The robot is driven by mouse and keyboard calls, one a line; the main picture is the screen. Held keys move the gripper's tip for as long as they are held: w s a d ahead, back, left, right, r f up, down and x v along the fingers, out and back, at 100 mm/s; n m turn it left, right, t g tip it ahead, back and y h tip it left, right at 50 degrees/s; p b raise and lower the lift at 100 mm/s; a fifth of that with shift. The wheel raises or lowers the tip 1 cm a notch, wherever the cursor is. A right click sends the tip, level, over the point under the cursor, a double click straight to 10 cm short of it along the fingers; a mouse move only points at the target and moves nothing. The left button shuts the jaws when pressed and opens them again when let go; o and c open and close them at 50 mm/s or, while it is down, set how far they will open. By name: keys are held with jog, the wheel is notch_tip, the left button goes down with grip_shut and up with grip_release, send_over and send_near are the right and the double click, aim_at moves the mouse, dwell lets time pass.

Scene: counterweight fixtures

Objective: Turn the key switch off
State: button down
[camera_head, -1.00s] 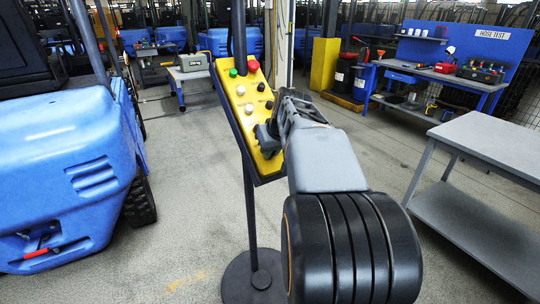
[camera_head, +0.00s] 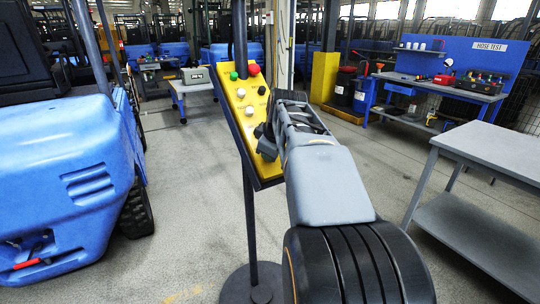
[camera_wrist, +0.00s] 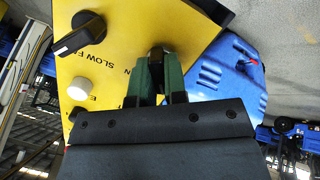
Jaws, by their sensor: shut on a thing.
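The yellow control panel (camera_head: 236,101) stands tilted on a dark post, left of my arm in the head view. My gripper (camera_head: 264,143) is at its lower right part. In the wrist view my gripper (camera_wrist: 159,75) has its two green fingers closed around a small dark piece (camera_wrist: 159,50), which looks like the key switch's key. The fingers hide most of it, so its angle cannot be told. A black selector knob (camera_wrist: 80,35) and a white button (camera_wrist: 79,88) sit left of the fingers. Lettering beside the fingers reads "SLOW FA…", partly covered.
A red mushroom button (camera_head: 253,70) and green button (camera_head: 234,76) top the panel. A blue machine (camera_head: 75,165) stands at left, a grey table (camera_head: 490,142) at right. A blue hose-test bench (camera_head: 440,85) is behind. Open floor lies between.

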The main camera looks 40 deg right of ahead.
jog(key=shift+n, duration=0.3)
dwell(0.4)
jog(key=c, duration=1.2)
grip_release()
jog(key=shift+o, duration=0.2)
jog(key=p+v, duration=0.1)
jog(key=v, duration=1.3)
jog(key=shift+p, duration=0.3)
jog(key=shift+f, duration=0.1)
